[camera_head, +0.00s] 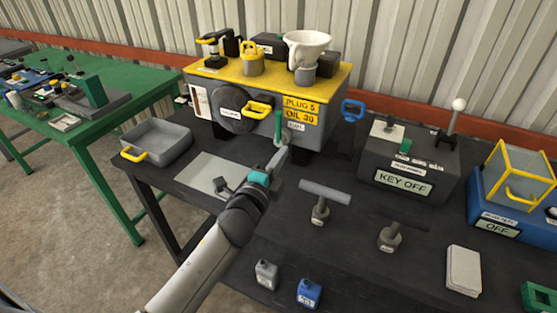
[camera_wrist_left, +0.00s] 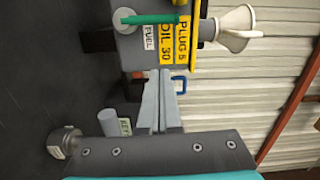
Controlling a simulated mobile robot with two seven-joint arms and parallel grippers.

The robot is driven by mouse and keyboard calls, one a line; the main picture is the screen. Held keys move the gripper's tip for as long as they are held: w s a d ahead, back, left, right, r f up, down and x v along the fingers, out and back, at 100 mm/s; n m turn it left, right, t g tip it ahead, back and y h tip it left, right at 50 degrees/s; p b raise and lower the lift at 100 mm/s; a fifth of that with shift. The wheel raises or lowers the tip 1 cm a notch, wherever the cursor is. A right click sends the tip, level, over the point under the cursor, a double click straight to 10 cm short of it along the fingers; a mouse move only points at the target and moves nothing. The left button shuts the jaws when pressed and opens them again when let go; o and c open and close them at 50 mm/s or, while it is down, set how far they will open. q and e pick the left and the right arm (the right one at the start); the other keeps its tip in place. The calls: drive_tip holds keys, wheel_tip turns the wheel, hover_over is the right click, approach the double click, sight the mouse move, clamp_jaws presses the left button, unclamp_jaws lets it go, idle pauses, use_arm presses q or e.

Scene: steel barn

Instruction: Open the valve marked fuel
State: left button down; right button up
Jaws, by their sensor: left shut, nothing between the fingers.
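The valve marked FUEL has a green lever (camera_head: 279,128) on the front right of the yellow-topped machine (camera_head: 335,82). The lever stands upright along the machine's face, beside a small white label (camera_head: 294,125). In the left wrist view the green lever (camera_wrist_left: 155,18) lies near the top edge, and its label (camera_wrist_left: 149,37) reads FUEL. My left gripper (camera_head: 284,152) is shut and empty, just in front of the lever's lower end. In the left wrist view its fingers (camera_wrist_left: 161,78) are together and a visible gap separates them from the lever. My right gripper is not in view.
The dark bench holds a grey tray (camera_head: 158,144), a T-handled tool (camera_head: 322,198), a KEY OFF box (camera_head: 411,163) and a blue OFF box (camera_head: 500,210). Small grey and blue cans (camera_head: 308,292) stand near the front. A green table (camera_head: 108,104) is at left.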

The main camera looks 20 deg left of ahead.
use_arm(q)
drive_tip(key=shift+s, duration=0.85)
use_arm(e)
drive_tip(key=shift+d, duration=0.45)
use_arm(q)
drive_tip(key=shift+s+a+f, duration=0.1)
